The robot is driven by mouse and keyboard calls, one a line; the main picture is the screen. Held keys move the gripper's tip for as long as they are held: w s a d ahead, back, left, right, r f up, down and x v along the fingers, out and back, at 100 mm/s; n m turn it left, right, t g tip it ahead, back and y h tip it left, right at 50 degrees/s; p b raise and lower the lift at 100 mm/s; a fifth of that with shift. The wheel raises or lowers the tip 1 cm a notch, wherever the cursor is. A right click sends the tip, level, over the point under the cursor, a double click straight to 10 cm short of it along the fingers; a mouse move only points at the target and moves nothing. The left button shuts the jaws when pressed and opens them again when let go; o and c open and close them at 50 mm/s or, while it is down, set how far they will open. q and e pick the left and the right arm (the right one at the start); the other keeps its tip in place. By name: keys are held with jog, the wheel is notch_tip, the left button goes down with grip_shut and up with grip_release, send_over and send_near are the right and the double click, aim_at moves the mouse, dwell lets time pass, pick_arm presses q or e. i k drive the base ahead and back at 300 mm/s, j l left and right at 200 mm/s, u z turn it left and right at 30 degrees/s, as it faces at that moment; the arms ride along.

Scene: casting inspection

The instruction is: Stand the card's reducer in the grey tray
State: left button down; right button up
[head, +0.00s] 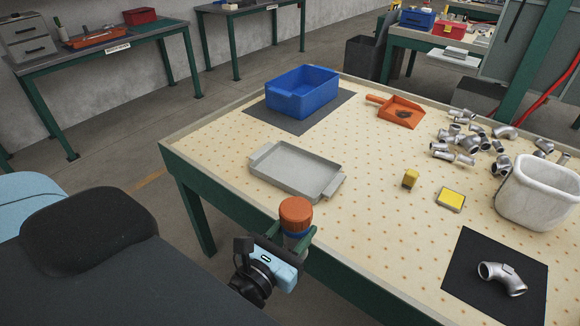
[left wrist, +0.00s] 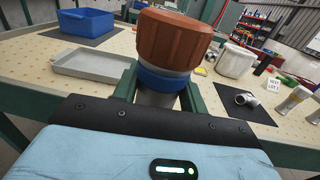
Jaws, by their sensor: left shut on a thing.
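My left gripper (head: 297,235) is shut on an upright thing with a ribbed orange-brown top (head: 296,210), a blue ring and a grey lower body. It also shows close up in the left wrist view (left wrist: 175,40), between the green fingers (left wrist: 158,98). It is at the table's front edge, in front of the grey tray and apart from it. The shallow grey tray (head: 297,168) lies empty on the table; it also shows in the left wrist view (left wrist: 92,64). Loose grey pipe fittings (head: 470,130) lie at the right; I cannot tell a reducer among them. My right gripper is out of view.
A blue bin (head: 302,92) on a dark mat stands behind the tray. An orange dustpan (head: 400,111), yellow block (head: 410,179), yellow pad (head: 450,199) and white tub (head: 541,192) stand rightward. A grey elbow (head: 503,277) lies on a black mat (head: 460,285).

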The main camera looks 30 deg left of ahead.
aim_at(280, 164)
jog(key=i+j, duration=0.1)
jog(key=j, duration=0.25)
jog(key=i+j, duration=0.1)
jog(key=j, duration=0.25)
jog(key=i+j, duration=0.1)
jog(key=j, duration=0.3)
jog(key=i+j, duration=0.15)
jog(key=j, duration=0.2)
jog(key=i+j+z, duration=0.1)
jog(key=j, duration=0.25)
